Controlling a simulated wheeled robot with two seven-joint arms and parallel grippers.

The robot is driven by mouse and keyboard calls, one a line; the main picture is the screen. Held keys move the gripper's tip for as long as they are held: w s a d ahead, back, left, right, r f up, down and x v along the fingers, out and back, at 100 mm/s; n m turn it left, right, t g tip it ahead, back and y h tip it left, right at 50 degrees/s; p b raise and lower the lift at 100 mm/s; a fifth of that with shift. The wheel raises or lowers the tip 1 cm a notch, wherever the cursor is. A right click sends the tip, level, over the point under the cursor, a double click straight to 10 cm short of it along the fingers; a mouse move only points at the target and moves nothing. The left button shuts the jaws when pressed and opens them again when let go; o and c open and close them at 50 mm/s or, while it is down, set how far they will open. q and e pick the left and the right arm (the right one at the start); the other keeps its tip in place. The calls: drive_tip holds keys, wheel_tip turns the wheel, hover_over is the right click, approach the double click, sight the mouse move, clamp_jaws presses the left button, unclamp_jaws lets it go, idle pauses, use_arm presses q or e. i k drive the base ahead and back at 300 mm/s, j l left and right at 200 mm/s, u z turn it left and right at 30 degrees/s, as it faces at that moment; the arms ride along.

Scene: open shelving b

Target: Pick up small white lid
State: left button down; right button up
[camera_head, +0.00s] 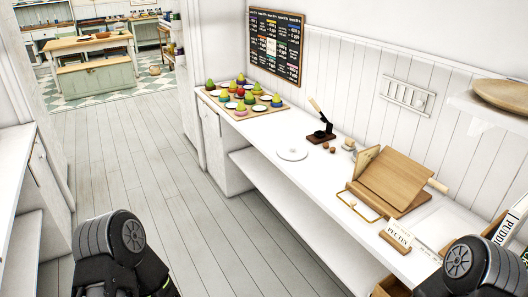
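A flat round white disc (292,154), which looks like the small white lid, lies on the white counter (262,130) near its front edge. I cannot tell for sure whether it is a lid or a plate. Parts of my two arms show at the bottom left and bottom right corners, well apart from the disc. The fingers of both grippers are out of view. Nothing covers the disc.
A black stand (321,134), small brown balls and a small pale jar (349,145) stand behind the disc. A wooden stand (390,180) and a sign (397,236) are to the right. A board of colourful cupcakes (241,97) is farther left. The floor beside the counter is clear.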

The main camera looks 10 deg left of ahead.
sight(290, 152)
drive_tip(key=z, duration=3)
drive_tip(key=u, duration=0.25)
drive_tip(key=k+j+u, duration=0.1)
drive_tip(key=j+u, duration=0.3)
drive_tip(key=j, duration=0.2)
drive_tip(key=j+u, duration=0.4)
drive_tip(key=j, duration=1.25)
drive_tip(key=i+j+u, duration=0.15)
drive_tip(key=j, duration=0.8)
